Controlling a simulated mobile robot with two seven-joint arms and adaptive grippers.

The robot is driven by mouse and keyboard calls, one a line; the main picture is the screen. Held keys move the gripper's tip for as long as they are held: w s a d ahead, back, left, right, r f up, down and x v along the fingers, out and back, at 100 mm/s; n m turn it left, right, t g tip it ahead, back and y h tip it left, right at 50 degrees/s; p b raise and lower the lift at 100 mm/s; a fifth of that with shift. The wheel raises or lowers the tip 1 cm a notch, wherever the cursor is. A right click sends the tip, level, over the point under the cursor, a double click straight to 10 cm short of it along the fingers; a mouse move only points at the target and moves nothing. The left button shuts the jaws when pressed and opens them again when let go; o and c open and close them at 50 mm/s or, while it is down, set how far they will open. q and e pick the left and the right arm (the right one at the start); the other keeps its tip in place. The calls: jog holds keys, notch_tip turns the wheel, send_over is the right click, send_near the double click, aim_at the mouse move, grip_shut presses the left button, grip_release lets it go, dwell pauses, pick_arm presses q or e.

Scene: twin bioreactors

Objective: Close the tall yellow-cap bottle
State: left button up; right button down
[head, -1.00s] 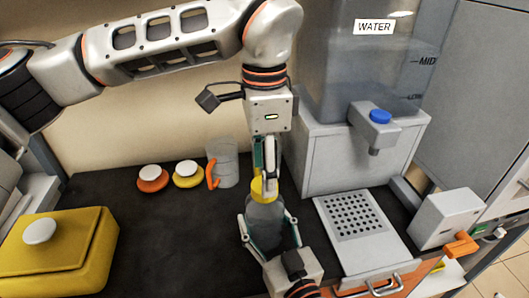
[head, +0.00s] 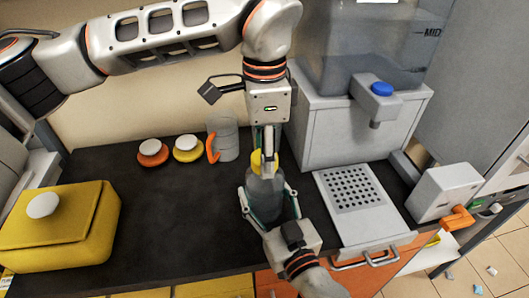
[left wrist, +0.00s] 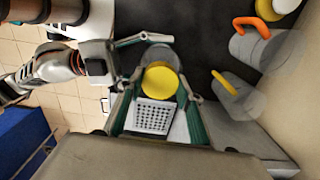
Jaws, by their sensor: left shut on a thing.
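The tall yellow-cap bottle (head: 266,198) is a clear grey bottle, upright near the middle of the counter. Its yellow cap (left wrist: 160,80) is at the top of the bottle, and in the head view it is partly hidden by my left fingers. My left gripper (head: 268,165) points straight down and is shut on the cap; its teal fingers flank the cap in the left wrist view. My right gripper (head: 268,212) comes from the front edge and is shut around the bottle's body. I cannot tell how tightly the cap sits on the neck.
A water dispenser (head: 345,128) with a perforated drip tray (head: 385,222) stands right of the bottle. A clear jug with an orange handle (head: 226,140) and orange and yellow lids (head: 187,150) are behind. A yellow box (head: 75,240) is at left. The dark counter between is clear.

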pick_arm(q)
jog(key=m, duration=3.6)
jog(key=shift+f, duration=0.1)
jog(key=m, duration=0.5)
jog(key=shift+m, duration=0.3)
jog(key=m, duration=0.6)
jog(key=o, duration=1.3)
